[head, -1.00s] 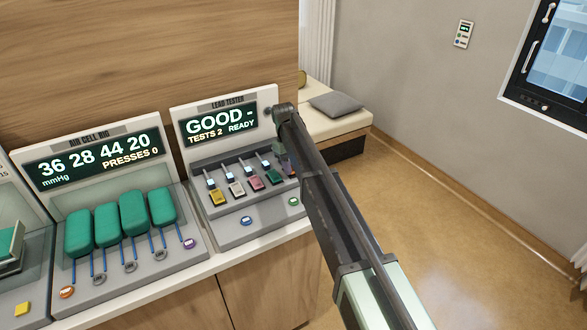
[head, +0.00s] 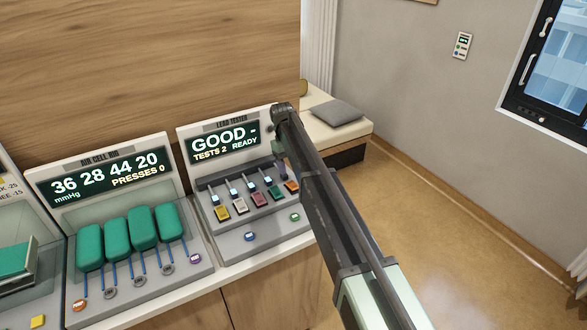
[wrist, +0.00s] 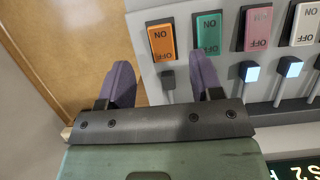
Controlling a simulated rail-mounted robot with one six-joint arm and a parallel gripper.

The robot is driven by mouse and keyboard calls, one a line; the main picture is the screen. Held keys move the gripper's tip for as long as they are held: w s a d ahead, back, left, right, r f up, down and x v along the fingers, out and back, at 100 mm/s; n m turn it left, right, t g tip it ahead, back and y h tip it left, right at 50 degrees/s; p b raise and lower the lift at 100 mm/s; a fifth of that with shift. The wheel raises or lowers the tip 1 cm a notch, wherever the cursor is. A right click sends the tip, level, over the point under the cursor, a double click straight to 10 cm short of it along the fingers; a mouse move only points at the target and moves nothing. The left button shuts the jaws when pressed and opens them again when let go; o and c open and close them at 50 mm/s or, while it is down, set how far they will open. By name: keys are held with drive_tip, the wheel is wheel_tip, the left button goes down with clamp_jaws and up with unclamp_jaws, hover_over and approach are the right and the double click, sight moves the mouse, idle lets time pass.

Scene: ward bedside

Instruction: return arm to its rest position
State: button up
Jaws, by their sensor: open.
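My arm (head: 330,195) reaches from the lower right up to the lead tester's right end, with its elbow-like end beside the display. My gripper (wrist: 164,72) shows in the wrist view with two purple fingers spread apart and nothing held between them. The fingers are over the panel's end, near the orange switch (wrist: 161,41) and the green switch (wrist: 207,33). Whether they touch the panel is not clear. In the head view only a small purple part of the gripper shows, above the orange switch.
The lead tester (head: 265,228) reads GOOD, TESTS 2, READY. The air cell rig (head: 150,268) with several green cells stands to its left, reading 36 28 44 20, PRESSES 0. Open floor (head: 430,240) lies right of the counter; a bench (head: 352,130) with a grey cushion stands behind.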

drive_tip(key=p+v, duration=0.2)
drive_tip(key=v, duration=0.2)
drive_tip(key=shift+r, duration=0.15)
